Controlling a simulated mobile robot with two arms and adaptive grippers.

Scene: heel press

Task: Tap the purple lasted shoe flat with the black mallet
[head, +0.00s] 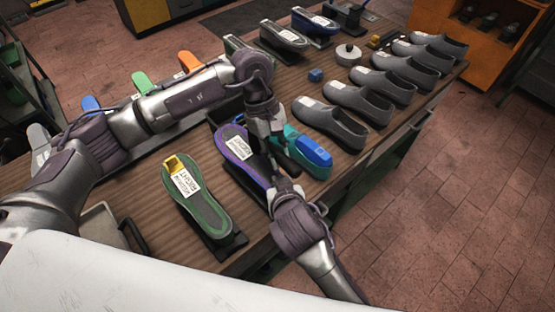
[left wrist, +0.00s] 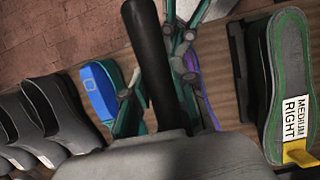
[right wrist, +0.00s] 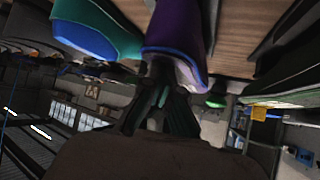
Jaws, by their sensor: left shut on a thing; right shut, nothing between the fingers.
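The purple lasted shoe (head: 234,148) lies sole up on a dark stand on the bench, with a white label. It also shows in the right wrist view (right wrist: 180,35), above my right gripper's fingers. My left gripper (head: 270,136) is over the shoe's right side, shut on the black mallet (left wrist: 150,50). The mallet's dark shaft fills the middle of the left wrist view; its head is not clear. My right gripper (head: 272,172) is shut and empty beside the shoe's near right edge; in the head view the two grippers overlap. Whether either touches the shoe is unclear.
A teal shoe with a blue block (head: 316,152) stands close on the right. A green shoe (head: 196,200) with a yellow tag is at near left. Several grey shoes (head: 356,98) line the wooden bench's (head: 160,150) right edge. A small blue cube (head: 315,75) lies farther back.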

